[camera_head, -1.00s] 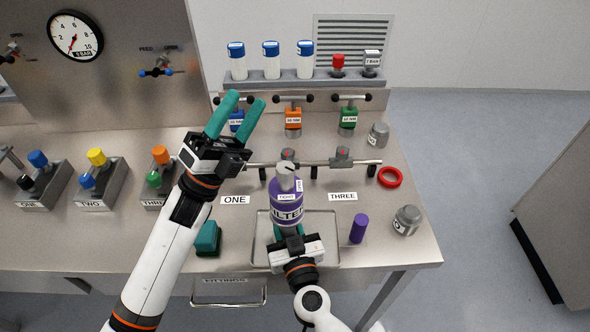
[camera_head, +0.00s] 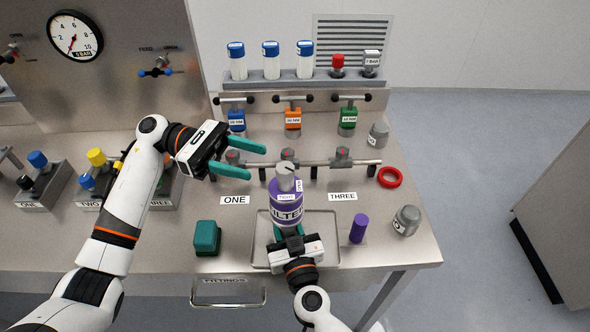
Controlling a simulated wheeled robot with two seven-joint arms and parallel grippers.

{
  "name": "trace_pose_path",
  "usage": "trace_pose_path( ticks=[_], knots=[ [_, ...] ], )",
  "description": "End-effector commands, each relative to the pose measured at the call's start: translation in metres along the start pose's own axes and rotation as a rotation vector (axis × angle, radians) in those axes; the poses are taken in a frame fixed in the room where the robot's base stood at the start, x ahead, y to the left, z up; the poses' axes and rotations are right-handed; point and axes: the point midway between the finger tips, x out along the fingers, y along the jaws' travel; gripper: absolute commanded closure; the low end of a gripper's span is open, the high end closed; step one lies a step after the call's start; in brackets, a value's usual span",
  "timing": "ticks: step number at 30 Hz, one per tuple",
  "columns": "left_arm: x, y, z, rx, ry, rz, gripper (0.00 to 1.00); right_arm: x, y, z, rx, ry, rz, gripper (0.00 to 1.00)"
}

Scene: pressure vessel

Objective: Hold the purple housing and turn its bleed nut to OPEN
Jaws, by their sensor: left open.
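The purple housing (camera_head: 287,208), lettered FILTER, stands upright over the metal tray (camera_head: 331,228). Its grey bleed nut (camera_head: 285,183) is on top, with a dark mark on its upper face. A TIGHT label faces me below the nut; a second small label at its right side is too small to read. My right gripper (camera_head: 289,234) is shut on the lower part of the housing from the near side; its fingertips are partly hidden. My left gripper (camera_head: 257,162) is open and empty, its teal fingers pointing right, up and left of the nut and apart from it.
A rail with grey valves (camera_head: 343,157) runs close behind the housing. A teal block (camera_head: 207,238) stands left of the tray; a purple cylinder (camera_head: 358,228), grey fitting (camera_head: 407,220) and red ring (camera_head: 390,177) are at right. ONE and THREE labels flank the housing.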

Motion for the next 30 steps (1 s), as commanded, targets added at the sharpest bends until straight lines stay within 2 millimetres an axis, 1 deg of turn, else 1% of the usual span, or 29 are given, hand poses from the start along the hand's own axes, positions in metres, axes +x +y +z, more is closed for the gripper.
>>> trace_pose_path(
  ticks=[1, 9, 12, 15, 20, 27, 28, 30],
  knots=[
    [0.011, 0.001, 0.000, 0.002, 0.004, 0.005, 0.48, 0.000, 0.000, 0.000, 0.000, 0.000, 0.001, 1.00],
    [0.065, 0.001, -0.001, 0.000, 0.005, 0.003, 0.48, 0.000, 0.000, 0.000, 0.000, 0.001, 0.001, 1.00],
    [0.080, 0.001, -0.001, -0.001, 0.005, 0.002, 0.48, 0.000, 0.000, 0.000, 0.000, 0.001, 0.001, 1.00],
    [0.091, 0.001, -0.001, -0.001, 0.006, 0.002, 0.48, 0.000, 0.000, 0.000, 0.000, 0.001, 0.001, 1.00],
    [0.098, 0.000, -0.001, -0.001, 0.004, 0.000, 0.48, 0.000, 0.000, 0.000, 0.000, 0.001, 0.001, 1.00],
    [0.098, 0.000, -0.001, -0.002, 0.004, 0.000, 0.48, 0.000, 0.000, 0.000, 0.000, 0.001, 0.001, 1.00],
    [0.098, 0.000, -0.001, -0.002, 0.004, 0.000, 0.51, 0.000, 0.000, 0.000, 0.000, 0.001, 0.001, 1.00],
    [0.098, 0.000, -0.001, -0.002, 0.004, 0.000, 0.63, 0.000, 0.000, 0.000, 0.000, 0.001, 0.001, 1.00]
  ],
)
